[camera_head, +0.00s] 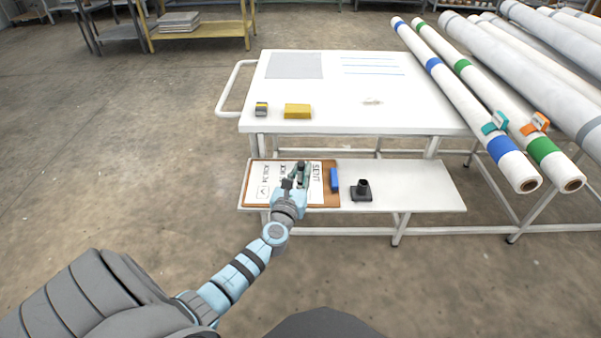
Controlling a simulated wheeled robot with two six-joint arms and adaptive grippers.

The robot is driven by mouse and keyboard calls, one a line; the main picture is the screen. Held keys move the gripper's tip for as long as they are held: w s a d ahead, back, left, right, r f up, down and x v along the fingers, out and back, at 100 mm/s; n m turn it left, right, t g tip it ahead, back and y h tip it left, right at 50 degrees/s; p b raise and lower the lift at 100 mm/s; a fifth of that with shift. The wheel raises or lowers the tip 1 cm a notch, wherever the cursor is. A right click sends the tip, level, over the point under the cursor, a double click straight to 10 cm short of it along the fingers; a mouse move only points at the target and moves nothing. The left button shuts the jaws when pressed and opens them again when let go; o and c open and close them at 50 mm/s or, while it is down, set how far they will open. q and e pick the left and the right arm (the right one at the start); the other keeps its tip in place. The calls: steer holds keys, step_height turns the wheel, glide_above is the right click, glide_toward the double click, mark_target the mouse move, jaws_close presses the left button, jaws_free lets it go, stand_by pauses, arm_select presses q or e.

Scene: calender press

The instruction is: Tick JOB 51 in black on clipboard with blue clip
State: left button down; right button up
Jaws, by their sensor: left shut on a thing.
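The clipboard (332,200) lies flat on the lower white shelf, with its blue clip (334,180) at its right end. Its white sheet has sideways black lettering, including "SENT" near the clip, and a box with a dark tick mark (263,191) near the left end. The job numbers are too small to read surely. My left gripper (296,182) is over the middle of the sheet, shut on a dark pen-like thing that it mostly hides. Whether the tip touches the paper cannot be told. My right gripper is out of view.
A black holder (361,190) stands on the shelf right of the clipboard. Long white rolls (470,110) lie at the right. The shelf's right end is clear.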

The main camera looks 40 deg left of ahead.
mark_target(301, 164)
arm_select(q)
step_height(301, 164, up, 6)
steer(key=p, duration=0.6)
steer(key=shift+r, duration=0.1)
stand_by(0.3)
